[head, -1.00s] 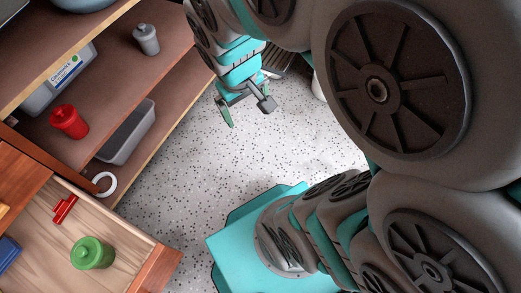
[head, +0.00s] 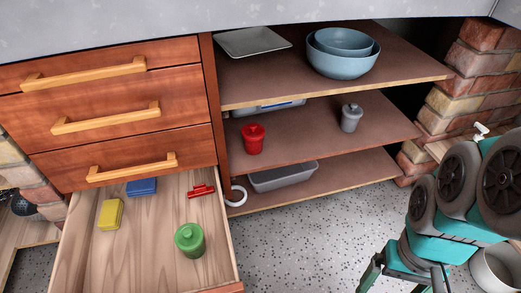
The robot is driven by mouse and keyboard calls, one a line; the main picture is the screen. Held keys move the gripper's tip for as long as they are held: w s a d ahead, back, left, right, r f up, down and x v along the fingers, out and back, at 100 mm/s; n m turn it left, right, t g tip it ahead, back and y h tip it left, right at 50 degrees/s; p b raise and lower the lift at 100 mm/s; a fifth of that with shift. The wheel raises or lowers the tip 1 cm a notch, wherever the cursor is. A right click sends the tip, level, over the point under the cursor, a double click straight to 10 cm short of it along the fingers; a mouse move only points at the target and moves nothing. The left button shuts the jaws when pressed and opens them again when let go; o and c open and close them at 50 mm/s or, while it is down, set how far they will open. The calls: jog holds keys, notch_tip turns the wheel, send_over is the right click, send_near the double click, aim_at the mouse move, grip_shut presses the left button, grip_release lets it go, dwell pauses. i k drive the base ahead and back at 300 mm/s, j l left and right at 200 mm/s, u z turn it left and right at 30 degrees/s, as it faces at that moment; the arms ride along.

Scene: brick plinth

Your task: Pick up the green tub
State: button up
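The green tub (head: 189,240), with a knobbed lid, stands upright in the open bottom drawer (head: 80,262), near its front right. My gripper (head: 405,281) is at the lower right of the head view, well to the right of the drawer and apart from the tub. Its fingers are spread with nothing seen between them; the tips are partly cut off by the bottom edge.
The drawer also holds a yellow block (head: 110,214), a blue block (head: 141,187) and a red clip-like item (head: 201,191). Shelves (head: 350,80) to the right hold a red tub (head: 253,139), a grey tub (head: 351,117), bowls (head: 343,58) and trays. Speckled floor (head: 300,245) lies clear between drawer and gripper.

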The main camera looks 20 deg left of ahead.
aim_at(195, 255)
jog(key=u, duration=2)
jog(key=k+l+u, duration=0.25)
jog(key=k+l, duration=0.15)
